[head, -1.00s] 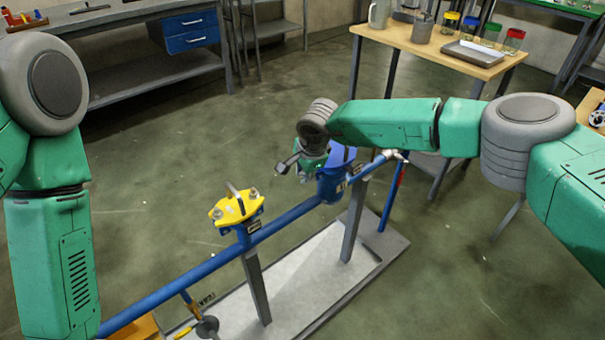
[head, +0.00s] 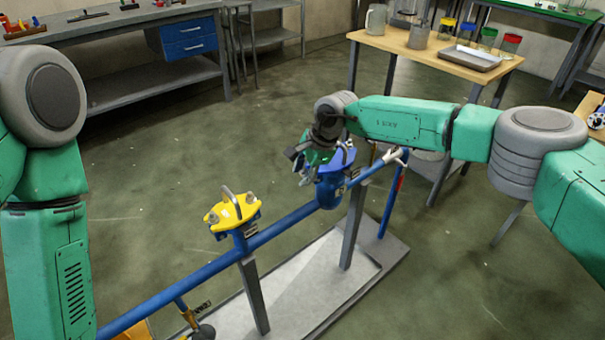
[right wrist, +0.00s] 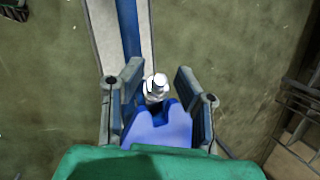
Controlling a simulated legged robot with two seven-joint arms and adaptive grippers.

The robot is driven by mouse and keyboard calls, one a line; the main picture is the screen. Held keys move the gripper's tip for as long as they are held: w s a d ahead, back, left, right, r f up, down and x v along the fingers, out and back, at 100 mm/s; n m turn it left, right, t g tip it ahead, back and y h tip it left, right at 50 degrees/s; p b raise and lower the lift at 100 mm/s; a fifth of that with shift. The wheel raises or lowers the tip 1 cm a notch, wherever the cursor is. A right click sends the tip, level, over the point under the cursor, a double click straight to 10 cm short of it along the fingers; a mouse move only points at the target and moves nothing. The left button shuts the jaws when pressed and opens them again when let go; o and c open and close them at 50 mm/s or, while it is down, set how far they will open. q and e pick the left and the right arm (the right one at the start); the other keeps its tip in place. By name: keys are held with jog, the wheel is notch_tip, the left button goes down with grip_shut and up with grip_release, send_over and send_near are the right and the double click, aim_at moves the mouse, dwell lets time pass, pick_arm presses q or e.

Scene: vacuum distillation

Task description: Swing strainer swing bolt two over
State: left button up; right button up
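The blue strainer (head: 330,190) stands on the blue pipe in the middle of the head view. My right gripper (head: 304,168) is at its top, partly covering it. In the right wrist view a silver swing bolt with its nut (right wrist: 156,87) sits at the notched end of the blue strainer cover (right wrist: 158,130). My right gripper (right wrist: 157,82) is open there, one finger on each side of the bolt, with visible gaps. I cannot make out the strainer's other bolt. My left arm shows at the left edge of the head view, but its gripper is out of view.
A yellow-topped fitting with a handle (head: 232,212) stands on the same blue pipe (head: 180,285), left of the strainer. Grey posts (head: 254,295) hold the pipe above a pale base plate. A wooden table (head: 440,52) with jars and a tray stands behind. Open floor lies around.

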jog(key=shift+d+r, duration=0.15)
jog(key=v, duration=1.1)
jog(key=shift+r, duration=0.25)
